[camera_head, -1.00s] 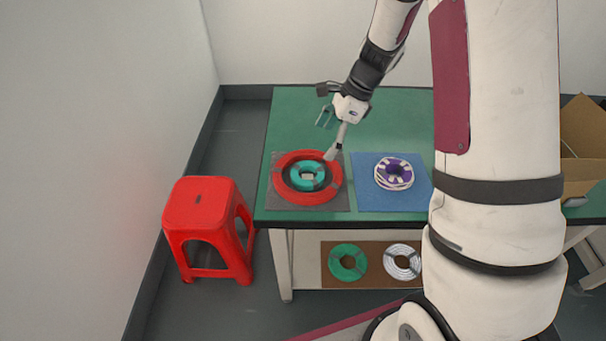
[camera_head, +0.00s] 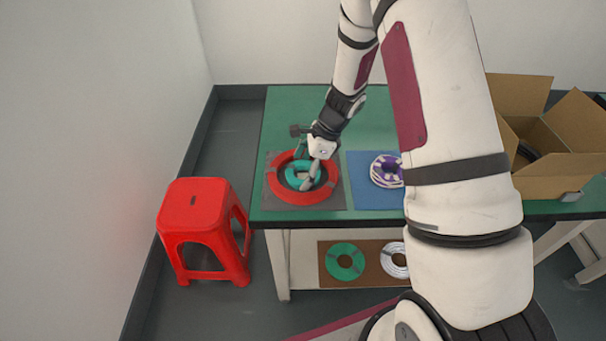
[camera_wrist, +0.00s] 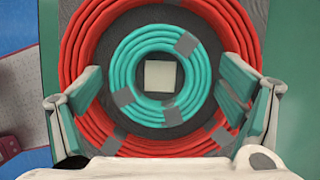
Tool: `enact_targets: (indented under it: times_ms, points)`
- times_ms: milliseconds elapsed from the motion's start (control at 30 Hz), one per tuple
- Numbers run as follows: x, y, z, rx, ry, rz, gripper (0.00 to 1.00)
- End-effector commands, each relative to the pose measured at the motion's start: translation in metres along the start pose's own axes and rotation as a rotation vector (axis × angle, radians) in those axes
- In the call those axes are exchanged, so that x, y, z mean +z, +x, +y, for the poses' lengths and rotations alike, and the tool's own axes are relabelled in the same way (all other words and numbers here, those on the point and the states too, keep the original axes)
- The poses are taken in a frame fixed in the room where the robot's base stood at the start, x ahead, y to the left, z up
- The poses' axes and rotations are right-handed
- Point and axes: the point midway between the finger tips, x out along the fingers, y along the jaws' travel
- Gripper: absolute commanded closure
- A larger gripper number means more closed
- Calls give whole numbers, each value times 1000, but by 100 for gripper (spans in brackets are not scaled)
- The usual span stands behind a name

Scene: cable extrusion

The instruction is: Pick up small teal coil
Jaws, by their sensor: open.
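The small teal coil (camera_head: 293,174) lies inside a larger red coil (camera_head: 274,186) on a dark grey mat at the left front of the green table. In the wrist view the teal coil (camera_wrist: 122,68) is a ring with grey tape bands around a pale square block (camera_wrist: 160,76). My gripper (camera_head: 305,172) is over the coils. In the wrist view its two fingers (camera_wrist: 157,100) are spread wide, either side of the teal coil and over the red coil (camera_wrist: 80,60). Nothing is between them in its grip. How far the fingertips are above the coils, I cannot tell.
A purple and white coil (camera_head: 382,168) lies on a blue mat (camera_head: 365,196) to the right, partly behind my arm. An open cardboard box (camera_head: 555,175) stands at the right. Green (camera_head: 334,262) and white coils lie on the lower shelf. A red stool (camera_head: 200,205) stands at left.

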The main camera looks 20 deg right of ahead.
Motion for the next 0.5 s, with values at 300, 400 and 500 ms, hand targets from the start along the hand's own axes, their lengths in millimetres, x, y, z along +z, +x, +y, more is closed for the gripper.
enact_targets:
  times_ms: [300,400,500]
  points:
    - [0,0,0,-1,-1,0,34]
    - [0,0,0,-1,-1,0,51]
    - [0,0,0,-1,-1,0,51]
